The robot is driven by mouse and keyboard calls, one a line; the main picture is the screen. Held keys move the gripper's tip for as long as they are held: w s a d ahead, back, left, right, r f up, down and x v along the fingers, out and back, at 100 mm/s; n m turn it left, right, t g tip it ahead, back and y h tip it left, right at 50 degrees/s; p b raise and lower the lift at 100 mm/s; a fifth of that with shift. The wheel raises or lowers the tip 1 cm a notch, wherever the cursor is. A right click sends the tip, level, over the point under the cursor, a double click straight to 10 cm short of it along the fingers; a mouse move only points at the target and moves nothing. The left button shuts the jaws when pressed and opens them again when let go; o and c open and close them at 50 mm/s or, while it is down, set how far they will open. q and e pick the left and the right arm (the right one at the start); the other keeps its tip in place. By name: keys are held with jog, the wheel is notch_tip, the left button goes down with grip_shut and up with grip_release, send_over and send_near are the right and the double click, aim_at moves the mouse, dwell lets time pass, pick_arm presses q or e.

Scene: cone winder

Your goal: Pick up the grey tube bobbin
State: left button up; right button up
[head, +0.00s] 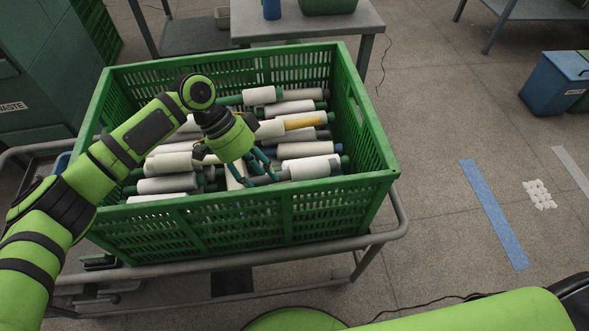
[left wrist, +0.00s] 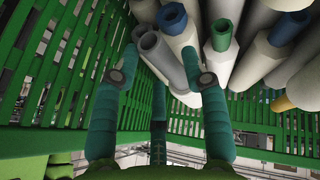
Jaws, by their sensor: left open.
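The grey tube bobbin (head: 265,180) lies at the front of the bobbins in the green crate, its bare grey tube toward the left and white yarn to the right. In the left wrist view its hollow grey end (left wrist: 150,42) shows between my fingertips. My left gripper (head: 254,170) is inside the crate, open, with its teal fingers close around the grey tube. In the left wrist view the fingers (left wrist: 160,62) stand to either side of the tube. I cannot tell whether they touch it. My right gripper is out of view.
The green crate (head: 120,222) rests on a cart with a grey rail (head: 402,215). Several other bobbins (head: 295,107) lie close by, with blue (left wrist: 172,18) and green (left wrist: 221,35) tube ends beside the grey one. Crate walls surround the gripper. Floor to the right is mostly clear.

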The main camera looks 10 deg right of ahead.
pick_arm(q)
jog(key=shift+s+d+f, duration=0.1)
jog(key=shift+d+f, duration=0.05)
jog(key=shift+f, duration=0.2)
grip_shut()
jog(key=shift+r, duration=0.1)
